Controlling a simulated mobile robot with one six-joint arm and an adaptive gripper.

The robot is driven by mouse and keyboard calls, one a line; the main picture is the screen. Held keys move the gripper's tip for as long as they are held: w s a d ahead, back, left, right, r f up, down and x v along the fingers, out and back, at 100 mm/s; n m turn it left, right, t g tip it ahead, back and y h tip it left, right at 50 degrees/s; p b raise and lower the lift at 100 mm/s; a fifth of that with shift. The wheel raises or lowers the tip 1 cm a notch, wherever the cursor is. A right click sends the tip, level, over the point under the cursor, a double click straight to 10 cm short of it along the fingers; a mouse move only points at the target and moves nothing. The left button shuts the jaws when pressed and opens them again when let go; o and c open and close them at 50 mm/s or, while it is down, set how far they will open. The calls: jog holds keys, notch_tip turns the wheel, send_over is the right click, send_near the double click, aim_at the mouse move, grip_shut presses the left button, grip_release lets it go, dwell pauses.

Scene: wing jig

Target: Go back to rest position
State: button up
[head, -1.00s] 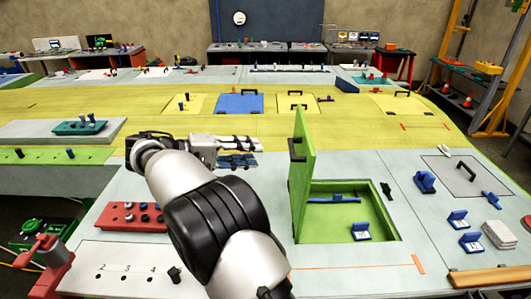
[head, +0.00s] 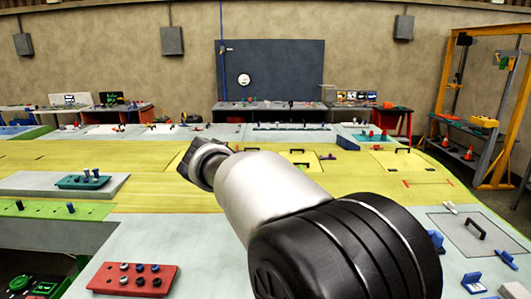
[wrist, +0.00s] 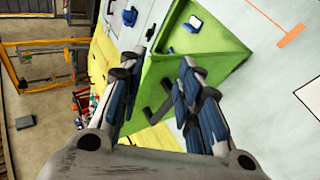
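My gripper (wrist: 157,78) is open in the wrist view, its two blue-padded fingers apart with nothing held between them. Beyond the fingers is the green hatch (wrist: 215,48), a green box opening with its lid standing open. A dark handle (wrist: 150,108) on the lid shows between the fingers, at some distance. In the head view my arm rises across the middle right, its dark wrist end (head: 200,165) at the left. The fingers do not show there, and the arm hides the green hatch.
A red tray with knobs (head: 132,279) lies at lower left, and a teal tray (head: 82,182) behind it. A grey panel with a black handle (head: 478,234) and blue brackets (head: 503,258) are at right. A yellow gantry (head: 500,100) stands at far right.

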jog(key=s+d+f+m+y, duration=0.1)
jog(key=s+d+y, duration=0.25)
jog(key=s, duration=0.65)
jog(key=s+d+m+y, duration=0.1)
jog(key=s+d+y, duration=0.3)
jog(key=s, duration=0.6)
jog(key=s+f+m+t+y, duration=0.2)
jog(key=s+f, duration=0.3)
jog(key=s, duration=0.3)
notch_tip(320, 180, down, 14)
jog(key=s+b, duration=0.2)
jog(key=b, duration=0.9)
jog(key=shift+s+r+g, duration=0.2)
jog(key=shift+g, duration=0.2)
jog(key=shift+o, duration=0.2)
